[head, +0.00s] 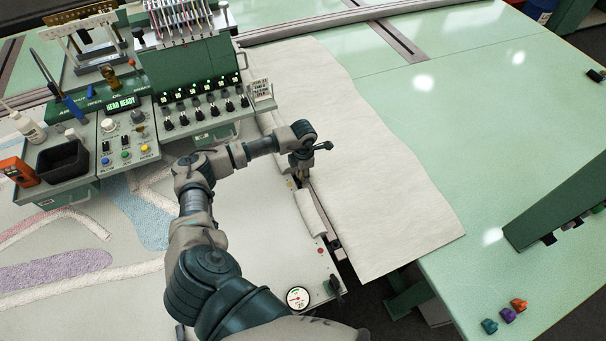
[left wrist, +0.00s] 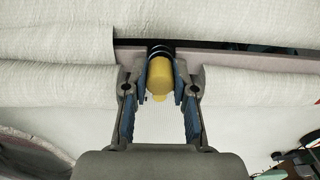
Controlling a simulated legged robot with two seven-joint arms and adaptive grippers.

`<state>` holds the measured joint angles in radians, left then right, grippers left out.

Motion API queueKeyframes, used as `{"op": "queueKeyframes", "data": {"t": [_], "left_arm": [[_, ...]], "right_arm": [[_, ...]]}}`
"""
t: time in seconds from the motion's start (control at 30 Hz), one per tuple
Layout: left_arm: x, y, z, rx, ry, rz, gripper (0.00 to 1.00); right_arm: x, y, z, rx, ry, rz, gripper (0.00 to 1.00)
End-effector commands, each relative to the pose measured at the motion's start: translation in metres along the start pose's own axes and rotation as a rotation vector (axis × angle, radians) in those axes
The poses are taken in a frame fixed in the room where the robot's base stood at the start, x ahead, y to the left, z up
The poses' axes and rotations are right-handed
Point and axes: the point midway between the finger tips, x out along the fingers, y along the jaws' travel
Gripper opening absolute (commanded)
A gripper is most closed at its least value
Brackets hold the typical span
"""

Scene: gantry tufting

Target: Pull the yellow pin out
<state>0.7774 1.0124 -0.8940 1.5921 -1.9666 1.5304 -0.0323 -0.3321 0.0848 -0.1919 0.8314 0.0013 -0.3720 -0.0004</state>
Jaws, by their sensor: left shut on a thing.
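The yellow pin (left wrist: 159,82) shows in the left wrist view as a short yellow cylinder with a dark collar at its far end. It sits at a dark slot in a grey rail (left wrist: 220,59) between folds of white cloth. My left gripper (left wrist: 160,94) is shut on the pin, one blue-padded finger on each side of it. In the head view my left gripper (head: 302,172) points down at the rail along the left edge of the white cloth. There the pin is mostly hidden by the gripper. My right gripper is not in view.
A control console (head: 125,135) with knobs and a "HEAD READY" display stands at upper left. White cloth (head: 385,190) lies over the green table (head: 480,120) to the right. A round gauge (head: 298,297) is near the front. Small coloured pieces (head: 507,314) lie at lower right.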

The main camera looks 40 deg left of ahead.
Motion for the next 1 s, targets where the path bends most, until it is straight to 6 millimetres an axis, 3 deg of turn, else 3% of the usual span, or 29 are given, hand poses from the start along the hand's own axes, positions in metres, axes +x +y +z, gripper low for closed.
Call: {"op": "queueKeyframes", "data": {"t": [1.0], "left_arm": [[-0.036, 0.0, 0.0, -0.001, -0.001, 0.001, 0.0]], "right_arm": [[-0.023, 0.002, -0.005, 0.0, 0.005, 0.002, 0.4]]}}
